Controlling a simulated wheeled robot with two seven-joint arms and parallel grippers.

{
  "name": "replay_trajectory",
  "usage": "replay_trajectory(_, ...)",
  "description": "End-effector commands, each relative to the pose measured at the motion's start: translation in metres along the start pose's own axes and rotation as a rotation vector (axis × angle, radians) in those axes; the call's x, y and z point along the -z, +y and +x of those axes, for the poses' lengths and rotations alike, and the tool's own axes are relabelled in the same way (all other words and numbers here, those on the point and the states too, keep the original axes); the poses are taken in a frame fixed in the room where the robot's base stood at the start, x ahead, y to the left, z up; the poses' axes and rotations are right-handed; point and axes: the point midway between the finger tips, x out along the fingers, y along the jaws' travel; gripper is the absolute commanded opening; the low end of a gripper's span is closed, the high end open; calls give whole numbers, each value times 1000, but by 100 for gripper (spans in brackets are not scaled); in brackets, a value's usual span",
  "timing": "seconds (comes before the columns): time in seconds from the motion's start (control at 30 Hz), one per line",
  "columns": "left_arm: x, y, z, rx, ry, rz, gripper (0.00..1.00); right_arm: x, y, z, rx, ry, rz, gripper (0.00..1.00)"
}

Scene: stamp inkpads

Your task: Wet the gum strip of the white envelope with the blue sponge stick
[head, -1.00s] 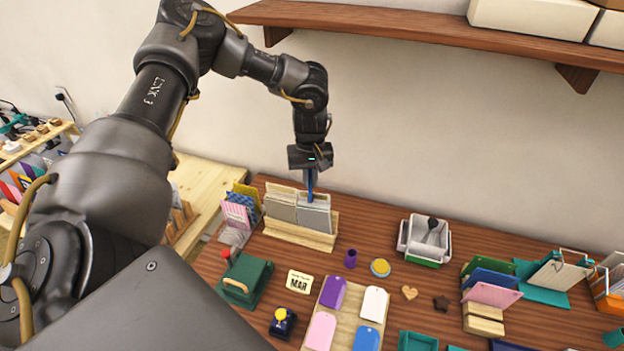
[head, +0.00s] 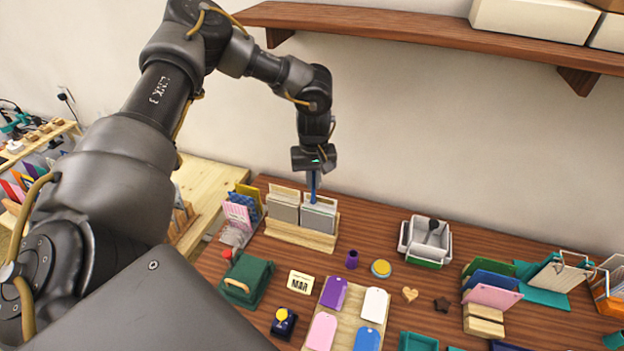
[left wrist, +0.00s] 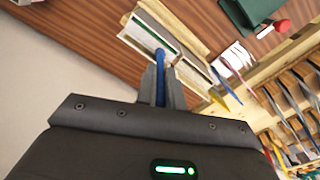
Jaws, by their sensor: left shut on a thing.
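My left gripper (head: 314,172) is shut on the blue sponge stick (head: 313,188), which points down, nearly upright. It also shows between the fingers in the left wrist view (left wrist: 160,60). The stick's lower end is at the top of the right-hand pale envelope (head: 319,218), which stands in a wooden rack (head: 300,237). I cannot tell whether the sponge touches the gum strip. A second, greyer envelope (head: 284,209) stands to its left in the same rack. My right gripper is not in view.
Patterned envelopes (head: 239,213) stand left of the rack. A green stamp press (head: 246,281), a purple cup (head: 352,259) and a tag board (head: 336,305) lie in front. A white container (head: 425,243) is to the right. A shelf (head: 420,30) hangs above.

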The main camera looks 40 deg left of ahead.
Motion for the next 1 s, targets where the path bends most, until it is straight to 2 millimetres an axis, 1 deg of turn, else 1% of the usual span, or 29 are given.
replay_trajectory(0.3,-4,10,0,0,0,0,0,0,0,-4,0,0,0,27)
replay_trajectory(0.57,-5,12,0,0,0,0,0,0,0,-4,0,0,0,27)
replay_trajectory(1.0,-10,22,0,-1,-1,0,0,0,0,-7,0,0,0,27)
